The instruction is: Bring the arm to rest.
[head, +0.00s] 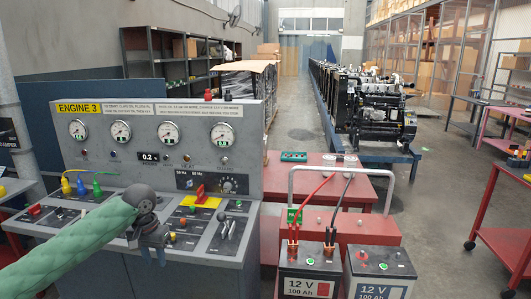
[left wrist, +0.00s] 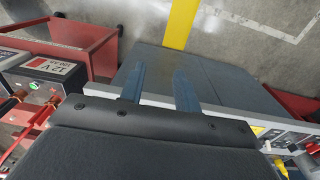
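My left arm (head: 75,240), in a green sleeve, comes in from the lower left in the head view. My left gripper (head: 155,236) is in front of the grey control console (head: 255,180), over its sloping switch panel. In the left wrist view the two bluish fingers of the left gripper (left wrist: 158,78) stand apart with nothing between them. A grey surface of the console (left wrist: 220,75) lies beyond them. Whether the fingers touch it I cannot tell. My right gripper is in neither view.
A diesel engine (head: 380,110) stands on a blue frame behind. A red trolley (head: 500,235) is at the right. The concrete floor (head: 440,200) between is clear.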

